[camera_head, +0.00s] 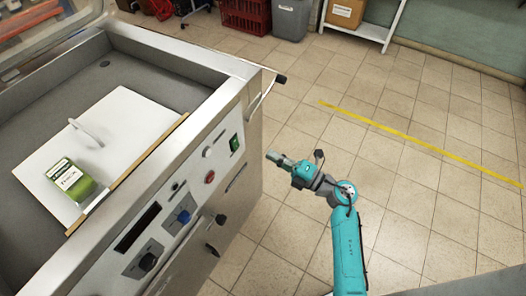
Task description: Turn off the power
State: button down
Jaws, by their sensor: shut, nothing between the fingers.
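The steel machine's front panel (222,167) carries a green switch (234,143) near its far right end, which may be the power switch; its on or off position is too small to tell. A red round button (210,177) and a pale round button (207,152) sit to its left. A blue knob (183,216), a dark display (138,226) and a black knob (148,262) are further along. My gripper (270,156) is shut and empty, to the right of the green switch, pointing toward the panel and apart from it.
The machine's open chamber holds a white board (100,130) with a green-and-white box (70,180) on it. A bar handle (264,95) and a dark latch (217,232) stick out from the machine's front. Tiled floor (420,215) is clear to the right; bins and a shelf stand at the back.

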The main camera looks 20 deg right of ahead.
jog(key=shift+s+d+r, duration=0.2)
jog(key=shift+s+d, duration=0.5)
jog(key=shift+s, duration=0.25)
jog(key=s+a+r+m+t+h, duration=0.1)
jog(key=s+a+m+t+h, duration=0.15)
jog(key=s+m, duration=0.35)
jog(key=s+a+r+m+t+h, duration=0.25)
jog(key=s+a+m, duration=0.2)
jog(key=s, duration=0.45)
jog(key=s+d+f+m+g+h, duration=0.1)
jog(key=s+m+g+h, duration=0.5)
jog(key=s+m, duration=0.8)
jog(key=shift+s+d+m+h, duration=0.35)
jog(key=shift+s+d, duration=0.35)
jog(key=shift+s, duration=3)
